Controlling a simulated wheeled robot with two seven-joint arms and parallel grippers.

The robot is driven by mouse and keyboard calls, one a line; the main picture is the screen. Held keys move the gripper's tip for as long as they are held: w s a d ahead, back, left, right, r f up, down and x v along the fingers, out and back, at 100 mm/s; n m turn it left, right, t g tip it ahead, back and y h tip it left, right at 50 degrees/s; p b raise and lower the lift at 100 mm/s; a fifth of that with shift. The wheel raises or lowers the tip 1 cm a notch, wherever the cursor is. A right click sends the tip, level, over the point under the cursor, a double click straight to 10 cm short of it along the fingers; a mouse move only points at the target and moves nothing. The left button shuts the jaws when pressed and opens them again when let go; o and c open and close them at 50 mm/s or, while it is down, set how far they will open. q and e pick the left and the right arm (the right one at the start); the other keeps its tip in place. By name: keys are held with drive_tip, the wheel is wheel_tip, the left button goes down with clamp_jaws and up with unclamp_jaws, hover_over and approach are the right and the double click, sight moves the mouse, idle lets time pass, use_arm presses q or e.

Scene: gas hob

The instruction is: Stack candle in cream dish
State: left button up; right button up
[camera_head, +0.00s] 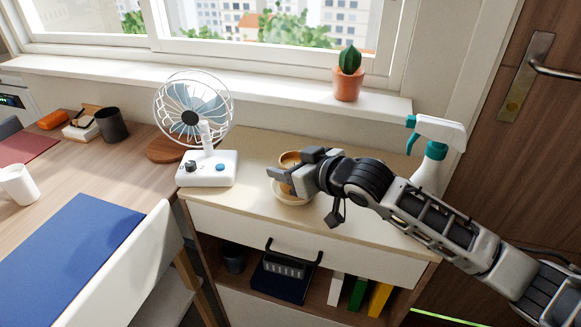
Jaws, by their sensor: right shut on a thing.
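The candle (289,158) is a small amber-brown piece, partly hidden by my right gripper. My right gripper (282,178) is shut on it, reaching in from the right over the cabinet top. The cream dish (292,200) is a shallow round bowl on the cabinet top, directly below the gripper in this view. The fingers hide much of the dish's inside, so I cannot tell whether the candle touches it. My left gripper is not in view.
A white fan (208,168) stands left of the dish. A spray bottle (432,165) stands to the right, behind my right arm. A potted cactus (347,85) is on the windowsill. The cabinet top (240,205) is clear in front of the fan. A desk lies at left.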

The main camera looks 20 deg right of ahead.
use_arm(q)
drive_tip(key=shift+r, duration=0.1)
use_arm(e)
drive_tip(key=shift+f, duration=0.1)
drive_tip(key=o, duration=0.9)
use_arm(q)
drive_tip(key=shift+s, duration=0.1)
use_arm(e)
drive_tip(key=shift+o, duration=1.1)
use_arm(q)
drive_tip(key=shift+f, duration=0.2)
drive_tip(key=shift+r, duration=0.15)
use_arm(e)
drive_tip(key=v, duration=1.2)
drive_tip(key=shift+f, duration=0.1)
